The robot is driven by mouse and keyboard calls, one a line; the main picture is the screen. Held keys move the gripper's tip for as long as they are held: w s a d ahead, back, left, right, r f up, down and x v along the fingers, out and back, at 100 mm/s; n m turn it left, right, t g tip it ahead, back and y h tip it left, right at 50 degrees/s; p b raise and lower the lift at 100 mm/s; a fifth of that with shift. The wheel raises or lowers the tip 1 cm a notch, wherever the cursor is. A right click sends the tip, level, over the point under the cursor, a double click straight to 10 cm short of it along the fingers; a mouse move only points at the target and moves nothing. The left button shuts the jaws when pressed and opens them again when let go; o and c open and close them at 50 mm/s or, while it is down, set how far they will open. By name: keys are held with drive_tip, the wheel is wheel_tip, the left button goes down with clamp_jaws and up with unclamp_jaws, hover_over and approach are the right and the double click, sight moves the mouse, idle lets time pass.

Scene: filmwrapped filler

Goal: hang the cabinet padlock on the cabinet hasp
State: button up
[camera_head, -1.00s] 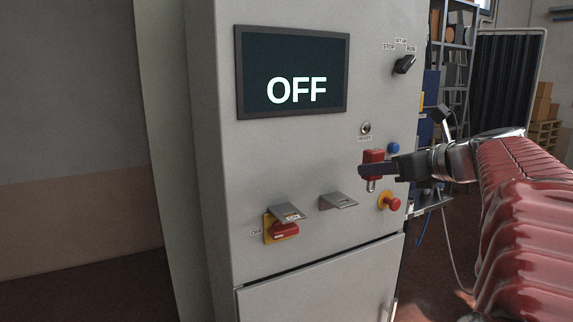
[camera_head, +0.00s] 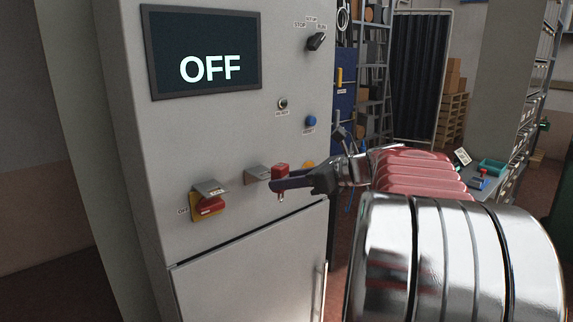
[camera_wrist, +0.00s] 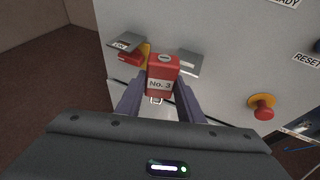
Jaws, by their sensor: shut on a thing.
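The red padlock (camera_head: 281,168), marked No. 3 in the wrist view (camera_wrist: 161,84), is held between the fingers of my gripper (camera_head: 283,184). Its shackle points down, below the fingers. Two grey metal tabs stick out from the cabinet front: a left one (camera_head: 209,188) above the red and yellow rotary switch, and a right one (camera_head: 256,173). I cannot tell for sure which is the cabinet hasp. The padlock is just right of the right tab in the head view. In the wrist view it appears between the left tab (camera_wrist: 124,44) and right tab (camera_wrist: 189,63). Contact cannot be told.
The rotary switch (camera_head: 208,206) sits under the left tab. A red emergency stop (camera_wrist: 263,106) on a yellow base is on the right of the panel. A screen (camera_head: 203,50) reads OFF. The lower door (camera_head: 250,270) has a vertical handle (camera_head: 320,290).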

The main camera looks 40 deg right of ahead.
drive_tip(key=w+a+f+n+g+y, duration=0.1)
drive_tip(key=w+a+f, duration=0.1)
drive_tip(key=a+f, duration=0.35)
drive_tip(key=w+a+f+n+y, duration=0.2)
drive_tip(key=f, duration=0.7)
drive_tip(key=w+a+f+n+g+y, duration=0.1)
drive_tip(key=w+a+f, duration=0.2)
drive_tip(key=f, duration=0.4)
drive_tip(key=s+a+f+n+g+y, duration=0.2)
drive_tip(key=a+f, duration=1.6)
drive_tip(key=f, duration=0.1)
drive_tip(key=shift+s+a+n+g+y, duration=0.25)
drive_tip(key=shift+s+n+g+y, duration=0.05)
drive_tip(key=shift+n+g, duration=0.1)
drive_tip(key=shift+f, duration=0.1)
